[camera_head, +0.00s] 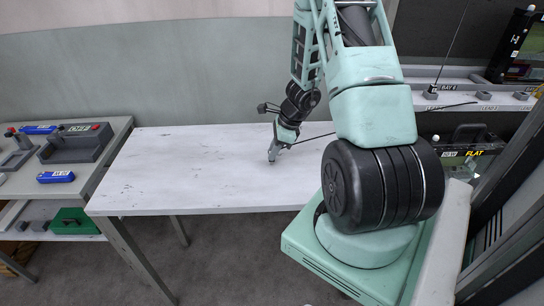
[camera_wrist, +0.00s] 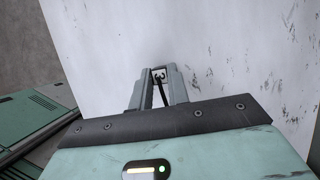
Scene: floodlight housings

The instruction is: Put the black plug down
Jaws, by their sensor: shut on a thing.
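My gripper (camera_head: 273,155) is low over the white table, near its right part, with the fingers pointing down. In the wrist view my gripper (camera_wrist: 158,82) has its two grey fingers close together on a small thing, which I take for the black plug (camera_wrist: 159,76). Only a small pale and dark end of it shows between the fingertips. A thin dark strand runs back from it between the fingers. In the head view the plug is mostly hidden by the fingers, and I cannot tell whether it touches the table.
The white table (camera_head: 190,165) is bare around my gripper. A side bench (camera_head: 100,150) on the left holds a grey block and blue labelled items. A green case (camera_head: 75,221) lies on its lower shelf. A shelf (camera_head: 450,88) with small labelled parts stands at the right.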

